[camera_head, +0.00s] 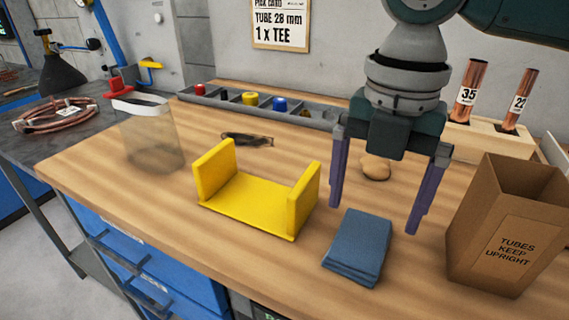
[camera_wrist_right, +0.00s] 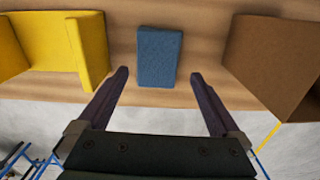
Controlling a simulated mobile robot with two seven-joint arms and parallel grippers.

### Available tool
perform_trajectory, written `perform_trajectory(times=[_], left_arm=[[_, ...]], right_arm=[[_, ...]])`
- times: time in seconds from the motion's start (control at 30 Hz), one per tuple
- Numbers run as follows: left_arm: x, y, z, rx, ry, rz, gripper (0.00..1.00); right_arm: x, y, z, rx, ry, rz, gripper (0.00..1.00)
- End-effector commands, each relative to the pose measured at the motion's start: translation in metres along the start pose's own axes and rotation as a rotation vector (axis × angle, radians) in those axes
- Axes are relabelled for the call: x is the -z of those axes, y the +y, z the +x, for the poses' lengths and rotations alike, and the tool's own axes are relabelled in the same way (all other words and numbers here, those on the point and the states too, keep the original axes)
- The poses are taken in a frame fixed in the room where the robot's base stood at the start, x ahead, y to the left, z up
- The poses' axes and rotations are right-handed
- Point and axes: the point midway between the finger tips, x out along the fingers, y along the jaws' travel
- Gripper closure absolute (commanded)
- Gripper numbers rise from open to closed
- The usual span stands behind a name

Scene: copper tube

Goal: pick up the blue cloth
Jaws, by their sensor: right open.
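The blue cloth (camera_head: 358,246) is a folded flat stack lying on the wooden bench near its front edge. It also shows in the right wrist view (camera_wrist_right: 159,57), ahead of the fingers and between their lines. My right gripper (camera_head: 377,218) is open and empty, its purple fingers spread wide and pointing down. In the head view the fingers hang above and behind the cloth, apart from it as far as I can tell. In the wrist view the right gripper (camera_wrist_right: 158,80) has nothing between its fingertips. My left gripper is not in view.
A yellow U-shaped holder (camera_head: 257,195) stands left of the cloth. A cardboard box (camera_head: 508,225) stands to the right. Behind are a tan lump (camera_head: 375,168), a parts tray (camera_head: 310,112) and copper tubes (camera_head: 469,92) in a block. A translucent container (camera_head: 150,135) stands at left.

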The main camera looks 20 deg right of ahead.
Motion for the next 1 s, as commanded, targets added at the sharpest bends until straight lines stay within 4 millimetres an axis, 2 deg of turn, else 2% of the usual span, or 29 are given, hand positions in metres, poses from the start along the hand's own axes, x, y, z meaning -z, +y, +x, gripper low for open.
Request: perform_trajectory(times=[0.33,0.43,0.67,1.0], left_arm=[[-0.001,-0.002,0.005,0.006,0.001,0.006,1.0],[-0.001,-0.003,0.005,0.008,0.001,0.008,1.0],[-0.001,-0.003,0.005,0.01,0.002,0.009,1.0],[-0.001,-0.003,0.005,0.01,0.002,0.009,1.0]], right_arm=[[0.002,0.003,0.048,0.002,0.0,0.001,0.0],[0.002,0.003,0.055,0.0,-0.002,0.0,0.0],[0.002,0.003,0.055,-0.001,-0.002,0.0,0.0],[0.002,0.003,0.055,-0.001,-0.002,0.0,0.38]])
